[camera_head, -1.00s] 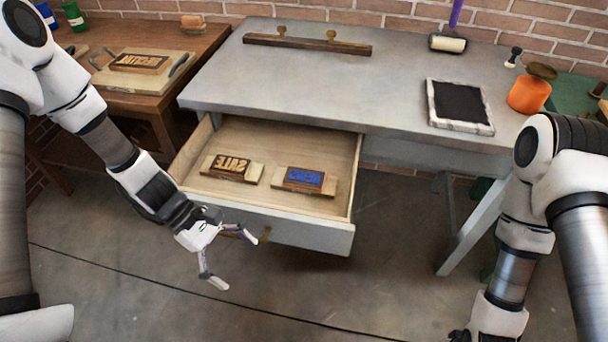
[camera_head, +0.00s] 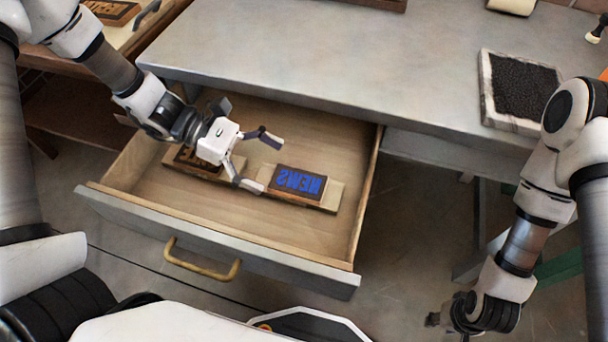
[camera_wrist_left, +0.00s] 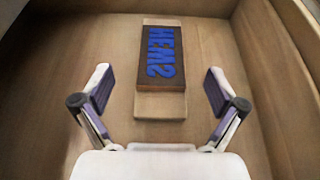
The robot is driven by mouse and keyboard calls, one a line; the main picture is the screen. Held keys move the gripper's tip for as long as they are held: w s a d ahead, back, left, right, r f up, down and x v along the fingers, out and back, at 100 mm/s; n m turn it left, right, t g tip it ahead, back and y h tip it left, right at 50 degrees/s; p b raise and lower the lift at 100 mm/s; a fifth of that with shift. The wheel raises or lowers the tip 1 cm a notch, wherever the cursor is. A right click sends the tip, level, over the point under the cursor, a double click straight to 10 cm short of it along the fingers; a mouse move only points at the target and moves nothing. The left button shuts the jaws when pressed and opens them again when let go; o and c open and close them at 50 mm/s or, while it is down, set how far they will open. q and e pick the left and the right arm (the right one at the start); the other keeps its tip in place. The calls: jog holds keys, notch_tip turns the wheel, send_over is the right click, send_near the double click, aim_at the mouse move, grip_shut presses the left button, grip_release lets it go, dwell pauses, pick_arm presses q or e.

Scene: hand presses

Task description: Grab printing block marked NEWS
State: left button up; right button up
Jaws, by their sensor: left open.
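The NEWS printing block (camera_head: 298,182) has raised blue mirrored letters on a dark face and pale wooden ends. It lies flat in the open drawer (camera_head: 300,233). It also shows in the left wrist view (camera_wrist_left: 162,60), straight ahead between the fingers. My left gripper (camera_head: 259,160) is open and empty over the drawer, just left of the block, with its fingers pointing at it. A second block (camera_head: 187,161) lies to the left, partly hidden by my left gripper. My right gripper (camera_head: 440,319) is at the lower right, away from the drawer; its fingers are too unclear to read.
The grey tabletop (camera_head: 300,55) overhangs the back of the drawer. The drawer front with its brass handle (camera_head: 200,268) and the side walls border the blocks. A black ink pad (camera_head: 522,88) lies on the table at right. The drawer floor right of the block is clear.

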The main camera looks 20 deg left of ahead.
aim_at(299, 181)
pick_arm(q)
jog(key=b+x, duration=0.1)
jog(key=x, duration=0.6)
jog(key=shift+f+b, duration=0.15)
jog(key=shift+b, duration=0.15)
jog(key=shift+s+d, duration=0.1)
jog(key=shift+c, duration=1)
jog(key=c, duration=1.2)
